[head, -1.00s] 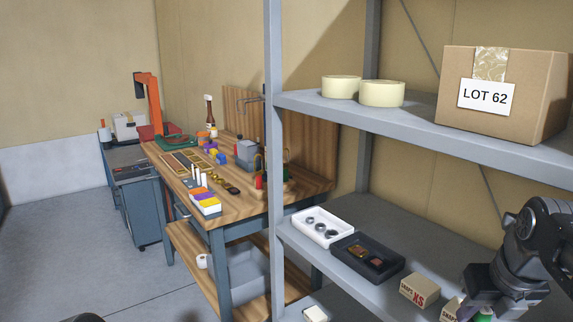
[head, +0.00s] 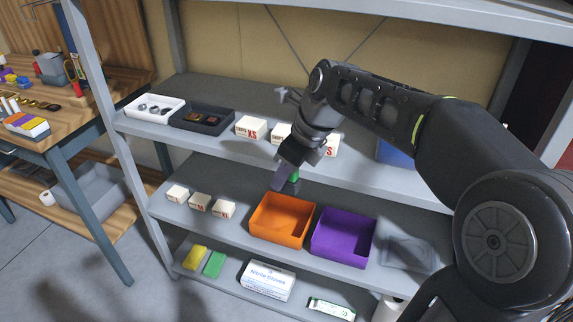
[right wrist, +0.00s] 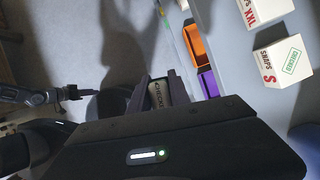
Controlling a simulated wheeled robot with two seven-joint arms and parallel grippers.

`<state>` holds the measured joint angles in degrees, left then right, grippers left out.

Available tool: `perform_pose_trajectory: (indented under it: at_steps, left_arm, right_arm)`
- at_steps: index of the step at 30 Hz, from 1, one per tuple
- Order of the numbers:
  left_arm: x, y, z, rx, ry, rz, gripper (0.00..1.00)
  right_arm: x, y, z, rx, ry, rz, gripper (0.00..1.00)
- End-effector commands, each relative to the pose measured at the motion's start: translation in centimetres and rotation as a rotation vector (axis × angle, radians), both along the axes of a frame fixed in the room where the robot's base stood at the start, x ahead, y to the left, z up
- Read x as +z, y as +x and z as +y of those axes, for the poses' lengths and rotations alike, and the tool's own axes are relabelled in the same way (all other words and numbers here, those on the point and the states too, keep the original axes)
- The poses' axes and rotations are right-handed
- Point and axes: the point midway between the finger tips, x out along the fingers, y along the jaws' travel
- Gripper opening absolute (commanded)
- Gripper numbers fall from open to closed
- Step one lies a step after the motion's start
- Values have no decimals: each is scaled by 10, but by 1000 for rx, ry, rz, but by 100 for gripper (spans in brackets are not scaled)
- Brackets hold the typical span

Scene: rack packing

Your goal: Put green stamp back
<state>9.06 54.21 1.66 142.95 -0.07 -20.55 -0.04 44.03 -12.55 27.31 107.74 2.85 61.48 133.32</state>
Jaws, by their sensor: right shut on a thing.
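My right gripper (head: 287,178) is in front of the middle shelf's edge in the head view, above the orange bin. It is shut on the green stamp (head: 295,175), mostly hidden by the fingers. A white SNAPS S box (right wrist: 283,62) bears a green CHECKED mark there. What looks like my left gripper (right wrist: 72,92) shows small at the left of that view; its jaws are unclear. It is out of the head view.
A white tray (head: 128,108) and a black tray (head: 176,122) stand on the shelf left of several SNAPS boxes. An orange bin (head: 254,230) and purple bin (head: 344,248) stand below. The shelf's grey post (head: 108,125) separates it from the wooden workbench (head: 120,85).

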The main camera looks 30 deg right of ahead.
Motion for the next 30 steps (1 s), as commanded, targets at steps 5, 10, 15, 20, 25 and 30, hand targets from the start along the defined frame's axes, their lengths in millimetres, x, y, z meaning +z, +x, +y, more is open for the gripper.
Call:
perform_pose_trajectory:
  at_steps: [5,10,15,20,25,30]
  left_arm:
    - [5,0,0,1,0,1,34]
    - [10,0,0,1,0,1,34]
    - [17,0,0,1,0,1,34]
    - [24,0,0,2,0,2,34]
    - [30,0,0,2,0,2,34]
    - [33,0,0,2,0,2,34]
  right_arm:
    - [-26,9,5,294,7,4,0]
    - [-69,18,19,761,14,3,0]
    - [-124,23,44,1368,14,0,0]
    - [-185,18,74,2004,13,1,0]
    - [-242,6,103,2629,13,2,0]
    - [-276,-4,120,3059,8,1,0]
